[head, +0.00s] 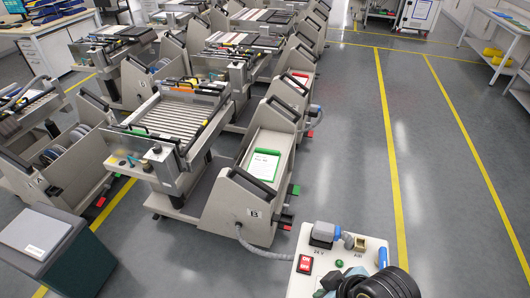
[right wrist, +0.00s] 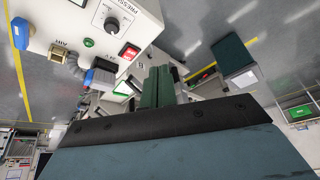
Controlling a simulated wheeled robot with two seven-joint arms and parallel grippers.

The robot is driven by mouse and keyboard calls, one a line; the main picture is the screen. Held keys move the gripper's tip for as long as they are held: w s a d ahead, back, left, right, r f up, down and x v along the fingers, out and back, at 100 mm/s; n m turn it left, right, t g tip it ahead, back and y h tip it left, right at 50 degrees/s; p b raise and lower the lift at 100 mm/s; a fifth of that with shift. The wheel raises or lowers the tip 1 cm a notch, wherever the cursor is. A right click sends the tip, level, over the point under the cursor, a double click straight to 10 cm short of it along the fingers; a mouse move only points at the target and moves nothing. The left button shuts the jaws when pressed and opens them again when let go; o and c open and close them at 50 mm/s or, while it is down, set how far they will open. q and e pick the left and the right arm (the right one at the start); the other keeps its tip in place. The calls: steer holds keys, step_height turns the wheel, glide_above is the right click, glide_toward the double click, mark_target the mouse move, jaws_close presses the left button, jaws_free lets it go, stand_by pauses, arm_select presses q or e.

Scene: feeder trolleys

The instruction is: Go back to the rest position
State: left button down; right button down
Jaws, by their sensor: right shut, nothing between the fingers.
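My right gripper (head: 340,278) shows at the lower right of the head view, over the near edge of the white supply box (head: 309,241). In the right wrist view its two green fingers (right wrist: 158,74) are together, with nothing between them. The supply box also shows in the right wrist view (right wrist: 72,18), with a red switch (right wrist: 129,51) and a blue plug (right wrist: 98,79). My left gripper is in neither view.
Feeder trolley B (head: 230,207) stands left of the box, joined to it by a grey cable (head: 262,249). More trolleys stand behind. A dark green bin (head: 75,262) is at lower left. The floor (head: 350,150) on the right, with yellow lines, is clear.

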steer(key=s+d+m+h, duration=0.3)
steer(key=s+d+m, duration=0.3)
steer(key=d, duration=0.4)
step_height(320, 180, down, 28)
steer(key=g+b, duration=0.1)
steer(key=b, duration=0.5)
steer(key=s+d+f+b, duration=0.1)
steer(key=s+f+b, duration=0.1)
steer(key=s+f, duration=0.6)
steer(key=s+d+f+g+b, duration=0.1)
steer(key=s+d+f+b, duration=0.1)
steer(key=s+f, duration=0.7)
step_height(320, 180, down, 5)
steer(key=shift+s+f+n+g+b, duration=0.1)
steer(key=shift+s+n+g+b, duration=0.25)
steer(key=shift+b, duration=0.3)
steer(key=shift+w, duration=0.1)
